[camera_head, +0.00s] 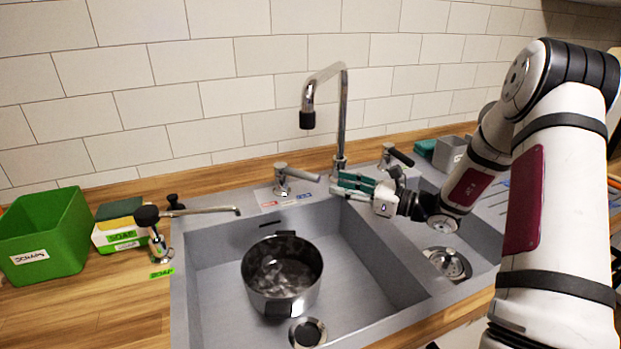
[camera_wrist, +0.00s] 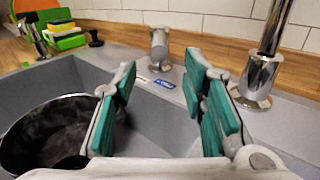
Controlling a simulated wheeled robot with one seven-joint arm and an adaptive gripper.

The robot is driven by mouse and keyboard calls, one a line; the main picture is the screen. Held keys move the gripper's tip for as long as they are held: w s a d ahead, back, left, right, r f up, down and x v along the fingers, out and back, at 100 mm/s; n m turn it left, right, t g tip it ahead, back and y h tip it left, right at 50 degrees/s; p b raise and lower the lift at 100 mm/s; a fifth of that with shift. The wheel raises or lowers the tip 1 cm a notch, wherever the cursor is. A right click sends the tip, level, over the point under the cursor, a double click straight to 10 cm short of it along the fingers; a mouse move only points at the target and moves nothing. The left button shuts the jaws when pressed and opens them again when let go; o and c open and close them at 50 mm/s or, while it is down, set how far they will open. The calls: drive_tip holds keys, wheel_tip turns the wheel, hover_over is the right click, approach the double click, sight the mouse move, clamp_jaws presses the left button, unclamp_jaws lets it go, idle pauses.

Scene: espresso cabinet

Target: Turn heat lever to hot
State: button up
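The heat lever (camera_head: 298,174) is a grey metal handle on a short post left of the tall faucet, pointing right. Red and blue labels lie on the sink rim below it. In the wrist view the lever (camera_wrist: 159,44) shows end-on, beyond and between my fingers, with the blue label (camera_wrist: 165,84) in front of its base. My gripper (camera_head: 352,185) is just right of the lever's tip, over the sink's back edge. Its green-padded fingers are spread and empty in the wrist view (camera_wrist: 163,95). I see no contact with the lever.
The chrome faucet (camera_head: 341,120) rises close behind my gripper and stands at the right in the wrist view. A second lever with a black handle (camera_head: 398,155) is to its right. A metal pot (camera_head: 282,285) sits in the sink. A green bin (camera_head: 45,235) stands left.

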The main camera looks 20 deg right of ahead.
sight(319, 179)
drive_tip(key=x, duration=0.9)
drive_tip(key=shift+w+a, duration=0.1)
clamp_jaws()
